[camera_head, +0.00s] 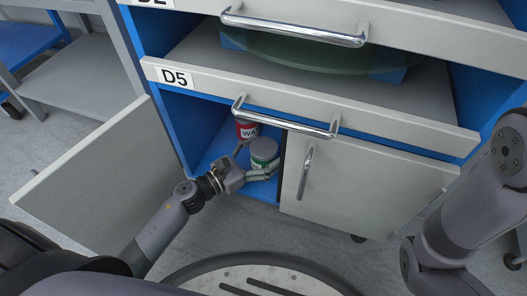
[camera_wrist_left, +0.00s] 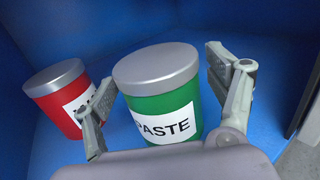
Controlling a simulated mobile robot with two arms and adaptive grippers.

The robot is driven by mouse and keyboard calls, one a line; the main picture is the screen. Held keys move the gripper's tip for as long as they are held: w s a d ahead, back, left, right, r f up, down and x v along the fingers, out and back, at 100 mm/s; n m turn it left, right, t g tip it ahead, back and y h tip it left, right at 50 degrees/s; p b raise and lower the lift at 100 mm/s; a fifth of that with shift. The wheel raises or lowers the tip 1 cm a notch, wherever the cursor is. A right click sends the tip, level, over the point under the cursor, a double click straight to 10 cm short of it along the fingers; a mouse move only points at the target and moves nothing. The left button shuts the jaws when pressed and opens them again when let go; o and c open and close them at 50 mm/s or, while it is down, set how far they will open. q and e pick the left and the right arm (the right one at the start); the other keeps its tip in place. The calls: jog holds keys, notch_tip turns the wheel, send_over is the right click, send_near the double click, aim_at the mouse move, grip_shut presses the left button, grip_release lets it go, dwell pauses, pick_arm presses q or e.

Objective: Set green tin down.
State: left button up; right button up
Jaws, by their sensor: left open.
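The green tin (camera_head: 264,153) stands upright on the blue floor of the lower cupboard, with a grey lid and a white label. In the left wrist view the green tin (camera_wrist_left: 165,98) shows the word PASTE. My left gripper (camera_head: 256,162) reaches into the cupboard. In the left wrist view my left gripper (camera_wrist_left: 160,95) is open, with one finger on each side of the green tin. A gap shows between the right finger and the tin; the left finger overlaps the tin's edge, and I cannot tell whether it touches. My right gripper is out of view.
A red tin (camera_wrist_left: 66,95) stands left of the green tin, behind the left finger; it also shows in the head view (camera_head: 246,130). The left cupboard door (camera_head: 95,180) is open, the right door (camera_head: 345,185) closed. Drawer D5 (camera_head: 300,90) overhangs the opening.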

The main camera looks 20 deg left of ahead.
aim_at(253, 159)
pick_arm(q)
jog(key=p+v, duration=0.2)
jog(key=v, duration=0.4)
jog(key=shift+s+a, duration=0.4)
jog(key=shift+s, duration=0.15)
